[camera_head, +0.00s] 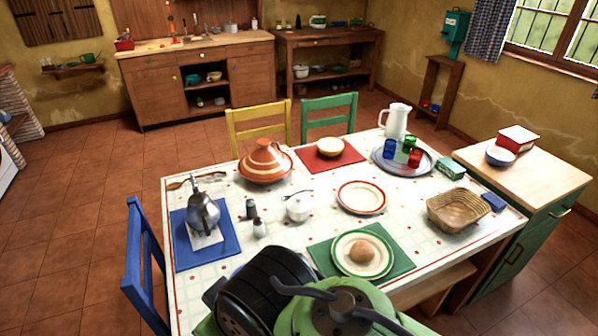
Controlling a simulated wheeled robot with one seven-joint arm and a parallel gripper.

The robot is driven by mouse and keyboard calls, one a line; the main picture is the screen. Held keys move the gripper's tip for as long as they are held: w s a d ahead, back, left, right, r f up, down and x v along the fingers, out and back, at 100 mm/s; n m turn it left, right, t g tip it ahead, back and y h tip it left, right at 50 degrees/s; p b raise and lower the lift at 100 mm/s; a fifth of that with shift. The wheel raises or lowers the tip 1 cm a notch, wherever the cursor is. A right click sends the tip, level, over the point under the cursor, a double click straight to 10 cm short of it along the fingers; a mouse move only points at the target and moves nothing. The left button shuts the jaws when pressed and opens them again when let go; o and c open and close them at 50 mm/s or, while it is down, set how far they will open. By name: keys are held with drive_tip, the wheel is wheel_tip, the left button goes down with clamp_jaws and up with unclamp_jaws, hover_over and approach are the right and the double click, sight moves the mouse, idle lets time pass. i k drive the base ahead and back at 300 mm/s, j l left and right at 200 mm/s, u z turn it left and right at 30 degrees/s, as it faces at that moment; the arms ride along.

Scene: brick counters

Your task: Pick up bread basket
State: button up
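The bread basket (458,210) is a tan woven basket with an open top and looks empty. It stands upright on the right part of the dining table (300,225), near its right edge. The green and black parts of my own arm fill the bottom middle of the view, in front of the table's near edge. They are well to the left of the basket and nearer to me, and do not touch it. I cannot make out clear fingertips among these parts, so whether my gripper is open or shut does not show.
Left of the basket are a red-rimmed plate (361,197) and a plate with a bread roll (362,253). A wooden-topped green cabinet (535,180) stands right of the table.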

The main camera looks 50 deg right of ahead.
sight(453, 211)
drive_tip(key=z, duration=3.1)
drive_tip(key=i+l+u, duration=0.15)
drive_tip(key=u, duration=0.35)
drive_tip(key=i+l+u, duration=0.15)
drive_tip(key=u, duration=0.35)
drive_tip(key=i+l+u, duration=0.1)
drive_tip(key=l+u, duration=0.25)
drive_tip(key=u, duration=0.15)
drive_tip(key=l+u, duration=0.3)
drive_tip(key=u, duration=0.2)
drive_tip(key=l+u, duration=0.3)
drive_tip(key=u, duration=0.2)
drive_tip(key=l+u, duration=0.3)
drive_tip(key=u, duration=0.2)
drive_tip(key=k+l+u, duration=0.15)
drive_tip(key=u, duration=0.35)
drive_tip(key=l, duration=0.1)
